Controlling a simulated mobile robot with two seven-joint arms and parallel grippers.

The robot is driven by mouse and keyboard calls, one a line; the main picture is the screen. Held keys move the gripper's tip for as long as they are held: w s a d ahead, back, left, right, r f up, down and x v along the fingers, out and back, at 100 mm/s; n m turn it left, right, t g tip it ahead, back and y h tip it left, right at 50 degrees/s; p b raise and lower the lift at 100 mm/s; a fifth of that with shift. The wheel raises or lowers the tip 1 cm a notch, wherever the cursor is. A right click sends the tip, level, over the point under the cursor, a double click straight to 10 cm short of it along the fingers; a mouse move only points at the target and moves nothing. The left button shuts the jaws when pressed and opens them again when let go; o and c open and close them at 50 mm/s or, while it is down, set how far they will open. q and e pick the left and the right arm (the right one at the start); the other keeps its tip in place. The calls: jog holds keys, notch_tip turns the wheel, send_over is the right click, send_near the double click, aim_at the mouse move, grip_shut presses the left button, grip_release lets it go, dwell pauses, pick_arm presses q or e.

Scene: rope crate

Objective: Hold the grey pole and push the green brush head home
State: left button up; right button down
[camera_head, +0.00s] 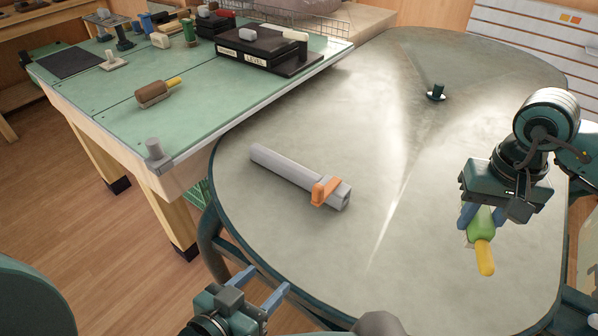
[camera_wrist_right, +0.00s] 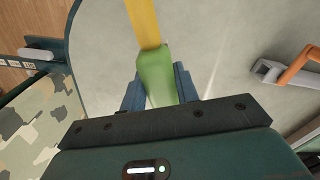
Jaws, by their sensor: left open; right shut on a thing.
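The grey pole (camera_head: 285,169) lies on the grey rounded table, with an orange clamp-like piece (camera_head: 325,190) around it near its right, square end. That end and the orange piece also show at the right of the right wrist view (camera_wrist_right: 268,70). My right gripper (camera_head: 482,220) is shut on the green brush head (camera_head: 481,226), which has a yellow part (camera_head: 485,258) sticking out. In the right wrist view the green body (camera_wrist_right: 156,75) sits between the blue fingers, apart from the pole. My left gripper (camera_head: 261,288) is open and empty near the table's front edge, below the pole.
The grey table (camera_head: 400,110) is mostly clear, with a small dark peg (camera_head: 436,92) toward the back.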

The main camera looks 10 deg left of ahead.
dwell(0.3)
jog(key=shift+w+a+f+m, duration=0.1)
jog(key=shift+w+a+m, duration=0.15)
jog(key=shift+m, duration=0.3)
jog(key=shift+w+a+f+m, duration=0.1)
jog(key=shift+a+m, duration=0.1)
jog(key=shift+m, duration=0.35)
jog(key=w+a+f+m, duration=0.2)
jog(key=a+m, duration=0.2)
jog(key=m, duration=0.6)
jog(key=w+a+f+m, duration=0.2)
jog(key=a+m, duration=0.2)
jog(key=m, duration=0.6)
jog(key=shift+w+a, duration=0.2)
jog(key=shift+w, duration=0.1)
jog(key=shift+f, duration=3.35)
